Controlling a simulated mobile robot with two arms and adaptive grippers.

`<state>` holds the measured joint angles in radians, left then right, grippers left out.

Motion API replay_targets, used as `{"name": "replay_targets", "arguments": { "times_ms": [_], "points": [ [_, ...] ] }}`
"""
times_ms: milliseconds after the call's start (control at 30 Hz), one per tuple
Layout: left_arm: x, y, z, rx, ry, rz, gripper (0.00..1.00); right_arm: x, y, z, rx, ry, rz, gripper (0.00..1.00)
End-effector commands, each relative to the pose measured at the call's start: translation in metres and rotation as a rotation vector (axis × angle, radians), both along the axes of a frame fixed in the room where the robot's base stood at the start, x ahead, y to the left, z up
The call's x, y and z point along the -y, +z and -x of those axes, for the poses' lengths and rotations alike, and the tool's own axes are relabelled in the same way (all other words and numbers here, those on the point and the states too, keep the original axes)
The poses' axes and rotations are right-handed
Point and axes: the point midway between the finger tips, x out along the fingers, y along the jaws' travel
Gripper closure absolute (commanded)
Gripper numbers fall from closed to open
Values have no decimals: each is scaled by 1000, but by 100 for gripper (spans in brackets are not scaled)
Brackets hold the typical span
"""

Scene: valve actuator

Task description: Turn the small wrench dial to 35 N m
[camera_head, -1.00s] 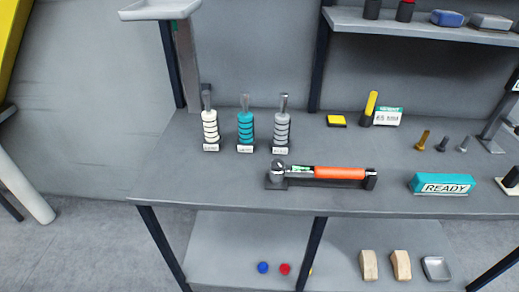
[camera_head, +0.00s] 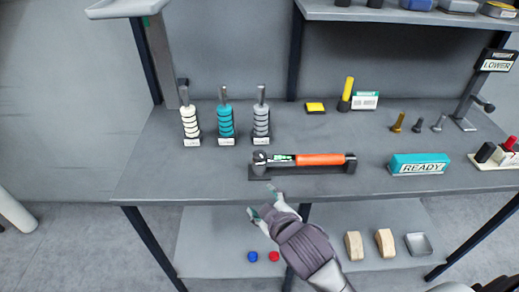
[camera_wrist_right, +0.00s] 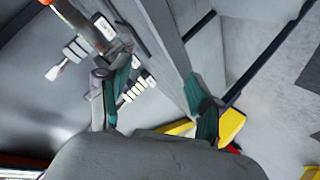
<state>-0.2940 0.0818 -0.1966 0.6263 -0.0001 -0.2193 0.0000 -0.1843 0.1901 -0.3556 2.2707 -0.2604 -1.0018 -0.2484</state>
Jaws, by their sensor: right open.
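The small torque wrench (camera_head: 300,162) lies in its dark holder on the bench. It has an orange handle to the right and a silver head with a green display (camera_head: 281,158) at the left. The dial's reading is too small to read. My right gripper (camera_head: 263,203) is open and empty, in front of the bench's front edge and below the wrench head, apart from it. In the right wrist view its two teal-padded fingers (camera_wrist_right: 158,105) are spread, and the orange handle (camera_wrist_right: 72,14) shows at the upper left. My left gripper is not in view.
Three ringed posts (camera_head: 226,122) stand behind and left of the wrench. A teal READY block (camera_head: 419,164) sits to its right. Bolts (camera_head: 418,125) and a yellow-handled tool (camera_head: 347,95) stand farther back. The bench's front edge (camera_head: 200,200) lies near my gripper; a lower shelf (camera_head: 210,235) is beneath.

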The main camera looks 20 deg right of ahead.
Motion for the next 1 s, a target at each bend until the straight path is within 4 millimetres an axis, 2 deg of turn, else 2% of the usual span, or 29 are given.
{"name": "replay_targets", "arguments": {
  "times_ms": [100, 167, 300, 367, 433, 500, 567, 633, 700, 767, 800, 833, 867, 933, 967, 1000],
  "points": [
    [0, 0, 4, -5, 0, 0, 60, -22, 40, -32, 187, 93, 94, 35],
    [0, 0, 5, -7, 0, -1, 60, -34, 61, -46, 287, 141, 149, 35],
    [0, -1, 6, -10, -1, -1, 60, -73, 118, -72, 559, 272, 308, 35],
    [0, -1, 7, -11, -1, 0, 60, -94, 146, -78, 698, 338, 398, 35],
    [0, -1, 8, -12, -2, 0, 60, -125, 181, -81, 890, 428, 525, 35],
    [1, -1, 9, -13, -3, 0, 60, -162, 215, -75, 1123, 538, 696, 35],
    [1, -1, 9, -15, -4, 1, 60, -199, 238, -63, 1356, 652, 874, 35],
    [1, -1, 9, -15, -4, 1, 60, -237, 246, -43, 1636, 803, 1106, 35],
    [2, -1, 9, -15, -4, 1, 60, -261, 235, -26, 1898, 970, 1343, 35],
    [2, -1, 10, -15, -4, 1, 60, -268, 215, -19, 2101, 1135, 1546, 35],
    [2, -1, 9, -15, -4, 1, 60, -265, 197, -19, 2223, 1262, 1676, 35],
    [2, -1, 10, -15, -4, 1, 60, -257, 184, -22, -2204, -1310, -1694, 35],
    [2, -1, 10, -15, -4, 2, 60, -246, 172, -29, -2064, -1294, -1618, 35],
    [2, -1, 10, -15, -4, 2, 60, -205, 149, -50, -1757, -1281, -1438, 35],
    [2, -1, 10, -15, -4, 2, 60, -184, 143, -60, -1637, -1284, -1365, 35],
    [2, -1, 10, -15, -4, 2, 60, -153, 140, -75, -1492, -1294, -1271, 35]
  ]
}}
